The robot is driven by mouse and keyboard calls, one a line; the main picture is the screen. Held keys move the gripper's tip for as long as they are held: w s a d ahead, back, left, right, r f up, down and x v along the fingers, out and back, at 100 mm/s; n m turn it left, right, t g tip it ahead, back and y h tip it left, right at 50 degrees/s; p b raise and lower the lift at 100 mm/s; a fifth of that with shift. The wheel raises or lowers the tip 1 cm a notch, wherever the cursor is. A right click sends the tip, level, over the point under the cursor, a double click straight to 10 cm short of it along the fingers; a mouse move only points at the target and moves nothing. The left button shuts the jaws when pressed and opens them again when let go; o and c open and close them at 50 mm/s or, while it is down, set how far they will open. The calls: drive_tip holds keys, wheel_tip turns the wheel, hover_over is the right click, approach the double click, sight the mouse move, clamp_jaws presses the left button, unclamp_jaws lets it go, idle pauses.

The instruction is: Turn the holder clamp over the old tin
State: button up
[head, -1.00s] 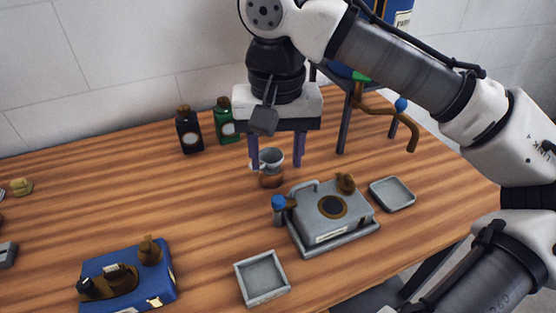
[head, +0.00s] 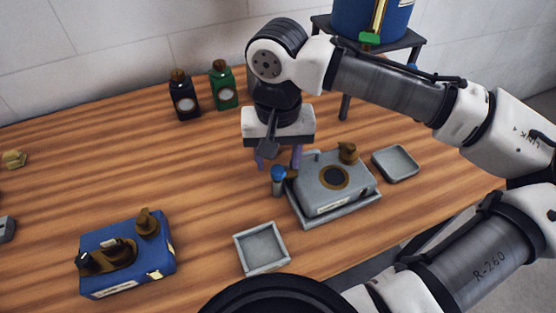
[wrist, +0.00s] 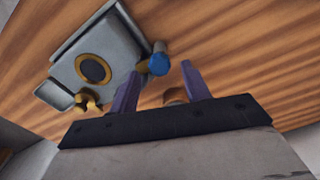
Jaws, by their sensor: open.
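The old tin looks to be the grey flat can (head: 318,190) with a brown cap and a dark round disc, lying in a shallow grey holder (head: 340,216). The holder clamp seems to be the blue-knobbed post (head: 278,180) with a short brass arm at the holder's left corner. In the wrist view the tin (wrist: 115,45) is upper left, and the blue knob (wrist: 158,65) shows between the fingertips. My gripper (head: 278,163) is open and empty, pointing down just behind the knob; I cannot tell whether it touches. It also shows in the wrist view (wrist: 160,70).
A black bottle (head: 185,100) and a green bottle (head: 223,90) stand behind. A dark stand (head: 405,42) holds a blue drum (head: 360,18). The left-middle table is clear.

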drive_tip(key=shift+f, duration=1)
drive_tip(key=c, duration=1)
drive_tip(key=shift+n+p, duration=0.4)
drive_tip(key=shift+n, duration=0.1)
drive_tip(key=o, duration=1)
